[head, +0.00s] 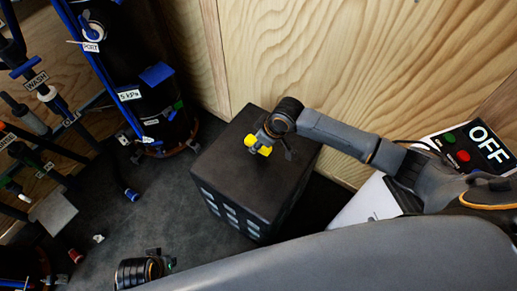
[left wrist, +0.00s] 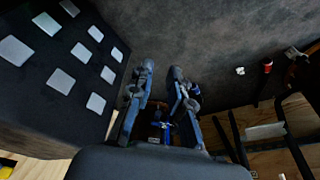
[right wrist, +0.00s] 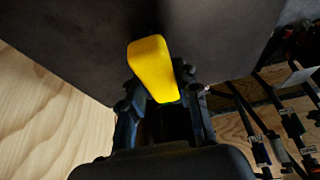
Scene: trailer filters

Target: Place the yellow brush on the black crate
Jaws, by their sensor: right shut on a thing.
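The yellow brush (head: 257,146) is over the top of the black crate (head: 232,172) in the head view. My right gripper (head: 264,138) is shut on the brush. In the right wrist view the yellow brush (right wrist: 153,68) stands out between the fingers, in front of the dark crate top (right wrist: 215,30). I cannot tell whether the brush touches the crate. My left gripper (left wrist: 163,80) is open and empty, with its fingers apart. It hangs low beside the crate, whose side with pale square patches shows in the left wrist view (left wrist: 60,55).
A plywood wall (head: 300,60) stands behind the crate. A dark cylinder with blue fittings (head: 145,85) and labelled pipes and valves (head: 40,90) are at the left. An OFF panel (head: 480,145) is at the right. Small items lie on the dark floor (head: 150,215), which is mostly clear left of the crate.

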